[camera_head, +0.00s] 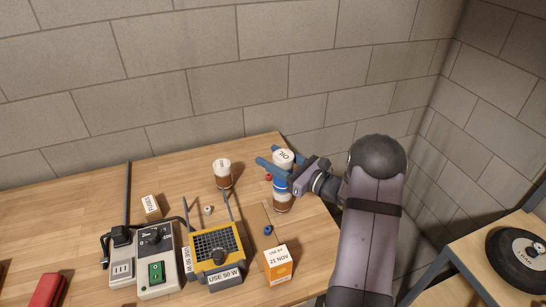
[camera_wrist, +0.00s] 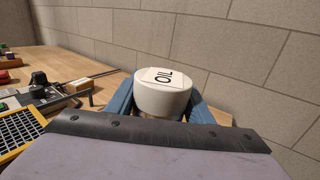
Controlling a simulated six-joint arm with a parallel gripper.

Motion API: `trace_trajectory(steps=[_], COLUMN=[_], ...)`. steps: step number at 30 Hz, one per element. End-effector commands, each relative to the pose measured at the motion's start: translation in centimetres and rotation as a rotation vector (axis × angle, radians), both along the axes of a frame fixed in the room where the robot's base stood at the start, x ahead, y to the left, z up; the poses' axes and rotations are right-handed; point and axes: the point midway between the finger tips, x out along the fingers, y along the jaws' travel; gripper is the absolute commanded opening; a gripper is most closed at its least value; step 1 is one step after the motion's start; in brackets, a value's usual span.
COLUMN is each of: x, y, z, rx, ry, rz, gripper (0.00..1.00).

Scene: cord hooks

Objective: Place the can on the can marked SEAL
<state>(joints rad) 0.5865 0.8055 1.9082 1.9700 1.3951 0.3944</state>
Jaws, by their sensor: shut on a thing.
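My gripper (camera_head: 270,172) has blue fingers and is shut on the can marked OIL (camera_head: 284,157), which has a white lid. In the wrist view the OIL can (camera_wrist: 163,92) sits upright between the two fingers. Directly below it in the head view is another brown and white can (camera_head: 282,204), partly covered by a finger. Its marking is hidden, and I cannot tell whether the two cans touch. A third brown can with a white lid (camera_head: 222,174) stands to the left on the bench; its marking is too small to read. I see no readable SEAL mark.
A block wall rises behind. A wheel (camera_head: 517,258) lies on a side table.

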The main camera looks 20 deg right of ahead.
Motion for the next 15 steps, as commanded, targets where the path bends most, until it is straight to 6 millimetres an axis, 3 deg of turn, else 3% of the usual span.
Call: trace_trajectory(steps=[14, 15], x=[0.02, 0.0], y=[-0.02, -0.01], z=[-0.62, -0.75], rx=[0.0, -0.001], ry=[-0.004, -0.001], rz=[0.0, 0.0], gripper=[0.14, 0.49])
